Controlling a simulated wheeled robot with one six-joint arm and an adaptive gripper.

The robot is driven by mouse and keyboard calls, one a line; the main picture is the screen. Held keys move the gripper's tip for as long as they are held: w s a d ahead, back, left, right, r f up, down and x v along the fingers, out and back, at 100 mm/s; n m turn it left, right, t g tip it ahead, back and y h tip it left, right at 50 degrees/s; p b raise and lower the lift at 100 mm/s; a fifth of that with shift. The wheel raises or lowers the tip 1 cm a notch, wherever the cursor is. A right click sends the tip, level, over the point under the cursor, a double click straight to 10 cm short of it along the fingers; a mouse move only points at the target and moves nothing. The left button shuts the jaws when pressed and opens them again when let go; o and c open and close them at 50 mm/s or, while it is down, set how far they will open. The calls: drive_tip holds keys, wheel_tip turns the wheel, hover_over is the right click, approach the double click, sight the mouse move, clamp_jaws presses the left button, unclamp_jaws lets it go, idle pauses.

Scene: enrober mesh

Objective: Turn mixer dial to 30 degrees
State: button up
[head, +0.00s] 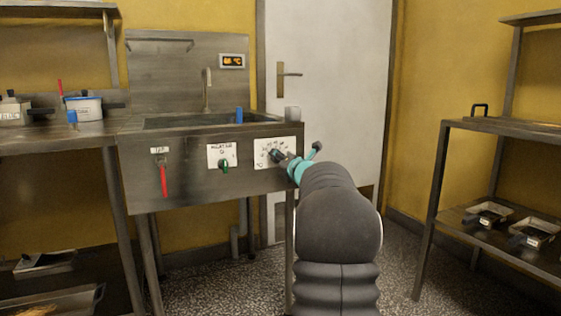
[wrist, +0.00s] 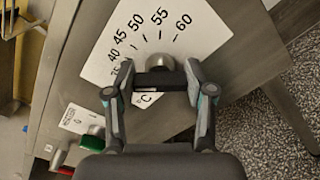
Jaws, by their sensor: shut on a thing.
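The mixer dial is a round metal knob (wrist: 160,62) on a white scale plate (wrist: 136,40), with 40, 45, 50, 55 and 60 and a °C mark readable in the wrist view. A dark bar crosses just in front of the knob. My gripper (wrist: 159,74) has a finger on each side and is shut on the dial. The fingers and bar hide part of the knob and the low end of the scale, so I cannot tell its setting. In the head view my gripper (head: 277,156) meets the scale plate (head: 289,142) on the sink front. An orange display (head: 232,61) shows a blurred °C reading.
A green knob (head: 224,165) and a red lever (head: 163,180) sit left of the dial on the sink front (head: 190,190). A blue object (head: 239,115) stands at the sink. A shelf rack (head: 480,124) is at right. Speckled floor is open between.

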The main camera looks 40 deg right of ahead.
drive_tip(key=n, duration=0.6)
drive_tip(key=shift+a, duration=0.1)
drive_tip(key=shift+n, duration=0.4)
drive_tip(key=o, duration=1.2)
drive_tip(key=shift+c, duration=0.2)
drive_tip(key=v, duration=1.2)
